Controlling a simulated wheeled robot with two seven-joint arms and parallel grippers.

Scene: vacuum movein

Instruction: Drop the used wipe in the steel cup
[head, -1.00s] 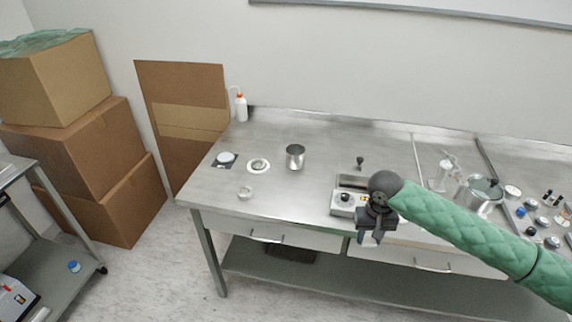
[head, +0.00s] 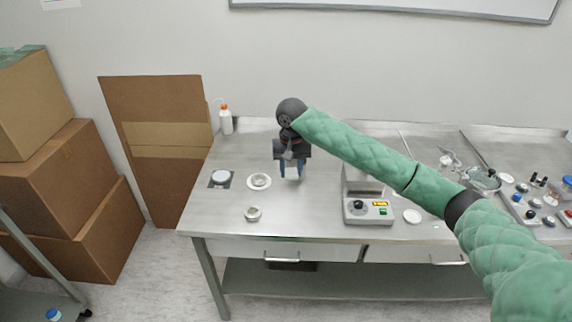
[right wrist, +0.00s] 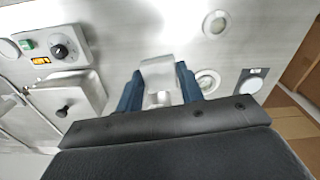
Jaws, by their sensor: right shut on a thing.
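My right gripper (head: 291,175) points down over the left-middle part of the steel bench (head: 330,222), with its blue fingers apart around a pale thing. In the right wrist view the gripper (right wrist: 160,88) is shut on this pale grey-white folded piece (right wrist: 159,72), which looks like the used wipe. The steel cup does not show clearly now. Its place on the bench is behind or under my right gripper, and I cannot tell how far the fingers are above it. My left gripper is not in view.
A heating unit (head: 368,210) with a knob stands right of the gripper. A white round dish (head: 260,181), a small dish (head: 253,213) and a dark square with a white disc (head: 220,179) lie left. A wash bottle (head: 226,121) stands at the back. The front middle is clear.

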